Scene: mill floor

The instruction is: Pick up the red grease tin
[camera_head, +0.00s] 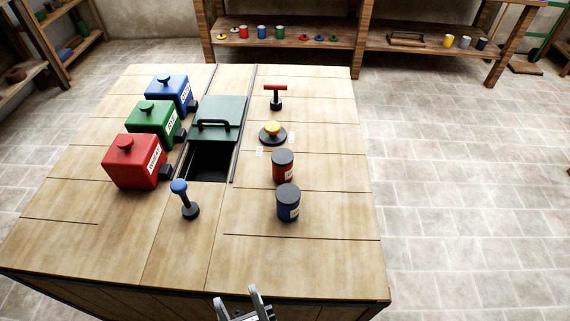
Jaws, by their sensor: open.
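The red grease tin (283,168) stands upright on the wooden bench, right of the dark opening. It has a dark lid and a pale label on its side. A blue tin (288,204) with a dark lid stands upright just in front of it. My gripper (244,300) shows at the bottom edge of the picture, over the bench's front edge. Its two fingers are apart and nothing shows between them. It is well in front of both tins, a little to their left.
A blue-knobbed lever (183,199) stands left of the tins. A yellow knob (272,131) and red T-handle (276,95) stand behind. Red (134,160), green (154,122) and blue (170,94) boxes line the left. A green sliding cover (217,118) partly covers the opening. The bench's right side is clear.

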